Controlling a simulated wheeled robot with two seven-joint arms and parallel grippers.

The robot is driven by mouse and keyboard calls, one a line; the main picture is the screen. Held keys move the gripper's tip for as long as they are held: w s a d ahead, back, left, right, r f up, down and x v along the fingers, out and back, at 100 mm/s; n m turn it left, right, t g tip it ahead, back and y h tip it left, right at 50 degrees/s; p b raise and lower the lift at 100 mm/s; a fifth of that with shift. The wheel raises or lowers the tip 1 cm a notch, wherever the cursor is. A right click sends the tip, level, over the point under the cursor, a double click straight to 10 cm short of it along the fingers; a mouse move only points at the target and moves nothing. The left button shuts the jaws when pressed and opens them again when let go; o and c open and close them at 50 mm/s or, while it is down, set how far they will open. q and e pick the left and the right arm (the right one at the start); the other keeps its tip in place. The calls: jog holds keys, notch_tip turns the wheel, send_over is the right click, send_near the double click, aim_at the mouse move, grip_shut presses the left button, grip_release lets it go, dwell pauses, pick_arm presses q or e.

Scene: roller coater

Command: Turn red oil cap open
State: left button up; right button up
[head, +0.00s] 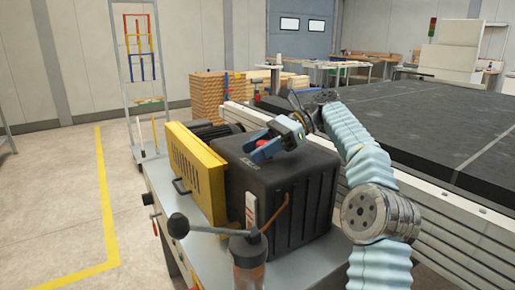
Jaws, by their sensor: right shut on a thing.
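My right gripper (264,146) reaches in from the right over the top of the black ribbed tank (290,185). Its blue fingers are shut on the red oil cap (263,142) on the tank's top. The cap is mostly hidden between the fingers, so I cannot tell how far it is turned. My left gripper is not in view.
A yellow slotted guard (190,172) stands left of the tank. A lever with a dark ball knob (178,225) and an orange-brown bottle (248,262) are in front. A large dark bed (430,125) lies to the right. Floor is open at left.

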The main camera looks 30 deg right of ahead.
jog(key=shift+r+n+g, duration=0.1)
jog(key=shift+n+g, duration=0.4)
jog(key=o, duration=1)
jog(key=shift+c, duration=0.2)
